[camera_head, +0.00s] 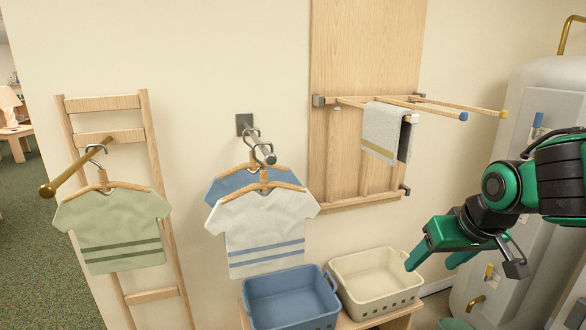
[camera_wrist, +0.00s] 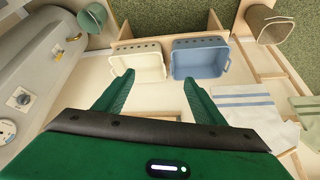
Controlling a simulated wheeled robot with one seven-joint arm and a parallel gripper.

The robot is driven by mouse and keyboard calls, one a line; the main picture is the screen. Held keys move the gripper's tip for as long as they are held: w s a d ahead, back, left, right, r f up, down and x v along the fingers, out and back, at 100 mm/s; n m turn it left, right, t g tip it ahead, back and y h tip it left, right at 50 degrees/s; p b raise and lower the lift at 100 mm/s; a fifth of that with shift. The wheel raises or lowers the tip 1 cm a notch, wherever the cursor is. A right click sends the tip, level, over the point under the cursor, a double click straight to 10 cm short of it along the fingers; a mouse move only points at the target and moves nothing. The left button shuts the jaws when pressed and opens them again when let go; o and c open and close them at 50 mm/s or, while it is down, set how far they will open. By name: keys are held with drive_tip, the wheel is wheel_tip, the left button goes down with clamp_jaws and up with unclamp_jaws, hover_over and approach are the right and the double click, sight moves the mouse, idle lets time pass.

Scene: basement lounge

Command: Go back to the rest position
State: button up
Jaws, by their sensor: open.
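My gripper (camera_head: 436,262) is at the right in the head view, green with dark joints. In the wrist view its two fingers (camera_wrist: 157,95) are spread apart with nothing between them. It is open and empty, in front of the wall and near the cream basket (camera_head: 376,280). The cream basket also shows beyond the left finger in the wrist view (camera_wrist: 137,62), with the blue basket (camera_wrist: 200,60) beside it. Both baskets look empty. My gripper appears to touch nothing.
A towel (camera_head: 385,130) hangs on the wooden wall rack (camera_head: 340,165). A white striped shirt (camera_head: 262,232) and a blue shirt (camera_head: 228,185) hang on a wall hook. A green shirt (camera_head: 115,228) hangs on a peg of the ladder (camera_head: 150,296). A pale tank (camera_head: 535,105) stands at right.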

drive_tip(key=s+d+f+m+g, duration=0.2)
drive_tip(key=s+d, duration=0.4)
drive_tip(key=s, duration=0.4)
drive_tip(key=s+d+f+m+g, duration=0.3)
drive_tip(key=s+d, duration=0.3)
drive_tip(key=s, duration=0.4)
drive_tip(key=shift+s+m+g, duration=0.25)
drive_tip(key=shift+m+g, duration=0.15)
drive_tip(key=shift+m, duration=0.5)
drive_tip(key=shift+w+f+h, duration=0.2)
drive_tip(key=shift+w+h, duration=0.1)
drive_tip(key=shift+w, duration=0.35)
